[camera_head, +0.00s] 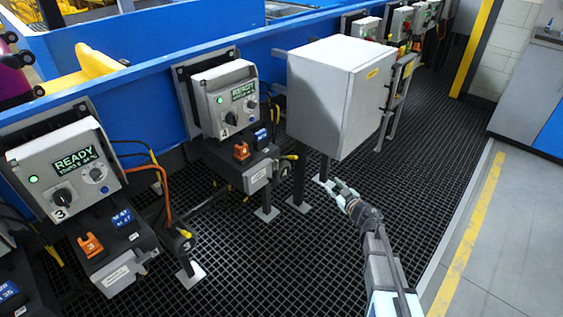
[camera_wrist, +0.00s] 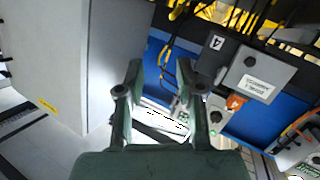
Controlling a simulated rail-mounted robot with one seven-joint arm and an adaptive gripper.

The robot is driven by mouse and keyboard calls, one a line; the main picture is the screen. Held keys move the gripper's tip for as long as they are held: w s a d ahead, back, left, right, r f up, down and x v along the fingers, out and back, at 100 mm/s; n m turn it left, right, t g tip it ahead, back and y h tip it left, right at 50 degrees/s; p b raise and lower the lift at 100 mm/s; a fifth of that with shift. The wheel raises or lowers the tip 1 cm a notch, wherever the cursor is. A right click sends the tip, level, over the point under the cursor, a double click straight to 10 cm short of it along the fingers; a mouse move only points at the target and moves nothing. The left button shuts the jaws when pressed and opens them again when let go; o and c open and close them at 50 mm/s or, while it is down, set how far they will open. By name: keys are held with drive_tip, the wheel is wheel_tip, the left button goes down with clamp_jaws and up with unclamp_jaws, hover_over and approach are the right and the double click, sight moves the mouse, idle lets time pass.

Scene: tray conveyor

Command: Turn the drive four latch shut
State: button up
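A grey drive box (camera_head: 226,98) with a green light, a READY display and a black knob (camera_head: 231,118) stands second from the left in the head view. Its number looks like 4 but is small. Below it sits an orange latch (camera_head: 241,151), which also shows in the wrist view (camera_wrist: 235,102). I cannot tell which way it is turned. My gripper (camera_head: 341,189) is open and empty, to the right of the box and apart from it. In the wrist view my gripper (camera_wrist: 160,85) has its two fingers spread, with the latch to their right.
A large grey cabinet (camera_head: 333,95) stands between the drive box and further boxes. A drive marked 3 (camera_head: 70,165), with its own orange latch (camera_head: 90,245), is at the left. Cables hang beside the boxes. The dark grating floor (camera_head: 290,255) in front is clear.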

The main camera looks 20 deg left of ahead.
sight(278, 164)
drive_tip(key=s+a+r+n+g+y, duration=0.1)
drive_tip(key=s+a+r+g+y, duration=0.35)
drive_tip(key=s+a+y, duration=0.2)
drive_tip(key=shift+h, duration=0.35)
drive_tip(key=x, duration=1.6)
drive_tip(key=shift+a+f+b, duration=0.3)
drive_tip(key=shift+f+b, duration=0.05)
drive_tip(key=shift+f, duration=0.05)
clamp_jaws()
